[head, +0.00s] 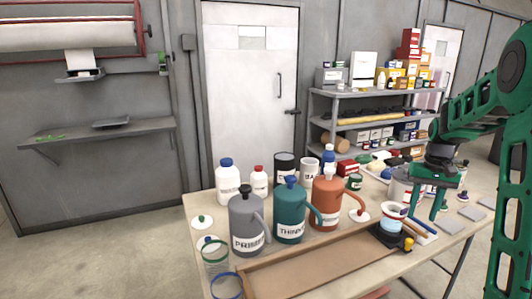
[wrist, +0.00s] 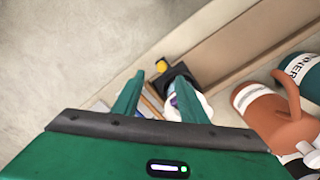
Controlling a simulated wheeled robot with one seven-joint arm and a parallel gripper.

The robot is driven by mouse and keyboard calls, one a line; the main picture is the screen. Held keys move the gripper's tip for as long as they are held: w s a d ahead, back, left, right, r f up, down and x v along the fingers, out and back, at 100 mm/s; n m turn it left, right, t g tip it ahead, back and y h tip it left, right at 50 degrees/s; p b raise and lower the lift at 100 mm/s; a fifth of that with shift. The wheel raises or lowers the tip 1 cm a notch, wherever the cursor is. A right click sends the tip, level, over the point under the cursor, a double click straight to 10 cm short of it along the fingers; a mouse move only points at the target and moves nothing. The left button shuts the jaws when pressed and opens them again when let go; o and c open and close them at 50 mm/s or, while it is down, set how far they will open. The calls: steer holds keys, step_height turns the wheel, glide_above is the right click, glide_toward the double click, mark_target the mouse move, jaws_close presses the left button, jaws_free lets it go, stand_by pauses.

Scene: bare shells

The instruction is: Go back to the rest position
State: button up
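My gripper (head: 440,207) is at the right side of the head view, pointing down above the right part of the table (head: 335,286). In the wrist view my gripper (wrist: 160,95) shows two green fingers spread apart with nothing held between them. Below and beyond the fingers, a white cup-like container (wrist: 187,104) sits beside a black stand (wrist: 179,76) with a yellow knob. The same container (head: 393,217) and stand (head: 384,238) show in the head view, left of my gripper and apart from it.
Grey, teal and orange jugs (head: 247,222) (head: 290,212) (head: 327,203) stand on the table near a brown tray (head: 315,265). White bottles (head: 228,182) stand behind. A loaded shelf unit (head: 345,121) stands at the back wall. Floor at left is clear.

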steer(key=s+a, duration=0.4)
steer(key=s, duration=0.7)
steer(key=s+a+r, duration=0.1)
steer(key=s+a, duration=0.3)
steer(key=s, duration=0.7)
steer(key=s+a+r+m, duration=0.1)
steer(key=s+a, duration=0.3)
steer(key=s, duration=0.7)
steer(key=shift+s+a, duration=0.15)
steer(key=shift+a, duration=0.25)
steer(key=shift+w+f, duration=0.25)
steer(key=shift+w, duration=0.35)
